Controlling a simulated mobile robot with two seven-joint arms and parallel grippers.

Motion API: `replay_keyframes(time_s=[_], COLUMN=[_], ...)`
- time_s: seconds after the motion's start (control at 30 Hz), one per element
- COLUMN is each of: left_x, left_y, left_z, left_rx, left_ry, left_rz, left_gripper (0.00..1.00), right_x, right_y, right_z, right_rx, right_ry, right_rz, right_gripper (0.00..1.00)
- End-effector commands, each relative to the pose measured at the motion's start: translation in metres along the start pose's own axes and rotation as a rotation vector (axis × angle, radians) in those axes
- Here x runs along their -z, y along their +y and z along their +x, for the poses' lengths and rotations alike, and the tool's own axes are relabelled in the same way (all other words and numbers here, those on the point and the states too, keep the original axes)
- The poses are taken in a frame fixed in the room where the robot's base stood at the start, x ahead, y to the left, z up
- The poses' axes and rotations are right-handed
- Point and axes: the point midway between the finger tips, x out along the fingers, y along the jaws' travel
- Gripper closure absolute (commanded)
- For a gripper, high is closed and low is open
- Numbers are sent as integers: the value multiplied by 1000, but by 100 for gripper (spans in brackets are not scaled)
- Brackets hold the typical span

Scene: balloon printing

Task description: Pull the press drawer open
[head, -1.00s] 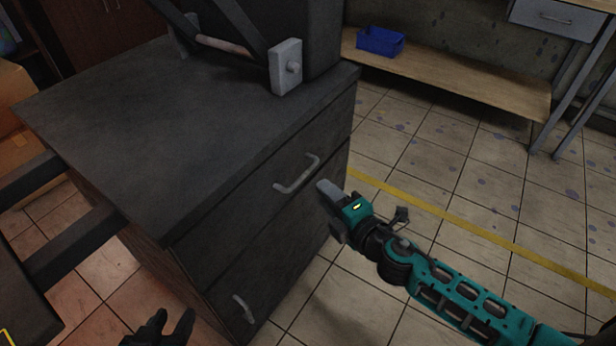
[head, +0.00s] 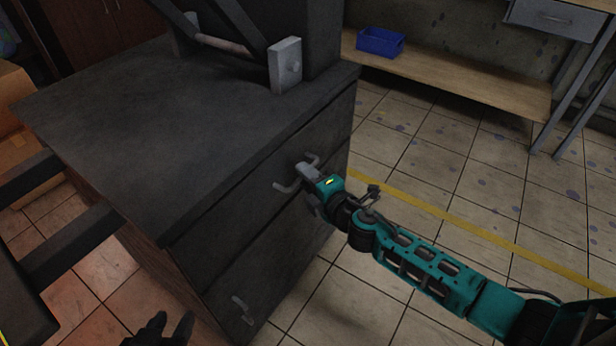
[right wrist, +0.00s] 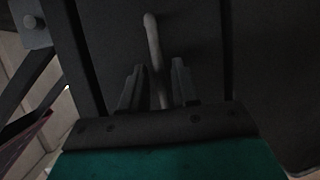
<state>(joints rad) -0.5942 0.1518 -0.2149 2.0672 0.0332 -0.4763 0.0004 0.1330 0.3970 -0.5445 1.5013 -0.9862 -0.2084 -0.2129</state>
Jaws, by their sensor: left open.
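The press drawer is the upper drawer front (head: 245,215) of the dark cabinet (head: 180,110), and it is closed. Its grey bar handle (head: 284,187) is partly hidden by my right gripper (head: 306,175) in the head view. In the right wrist view the handle (right wrist: 153,45) runs between the two fingers of my right gripper (right wrist: 158,88). Those fingers are apart, with a gap on each side of the bar. My left gripper (head: 160,330) is open and empty at the bottom edge, low beside the cabinet; only its dark fingers show.
A lower drawer has its own handle (head: 242,310). The press, with a grey block (head: 285,65), stands on the cabinet top. A wooden shelf (head: 450,80) with a blue bin (head: 380,42) is at the back right. The tiled floor (head: 400,180) right of the cabinet is clear.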

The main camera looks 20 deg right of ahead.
Motion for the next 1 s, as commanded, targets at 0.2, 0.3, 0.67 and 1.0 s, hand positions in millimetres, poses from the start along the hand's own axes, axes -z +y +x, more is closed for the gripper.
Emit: replay_keyframes(time_s=[0.2,0.3,0.67,1.0], left_x=[2,2,2,2], left_y=[0,0,0,0], left_z=[1,1,1,1], left_rx=[1,1,1,1], left_ry=[4,5,5,5], left_rz=[1,1,1,0], left_gripper=[57,57,57,57], right_x=[0,0,0,-2], right_y=[0,0,0,-1], right_z=[0,0,0,-3], right_rx=[0,0,0,1], right_ry=[0,0,-1,-1], right_rz=[0,0,-1,-1], right_gripper=[92,100,100,100])
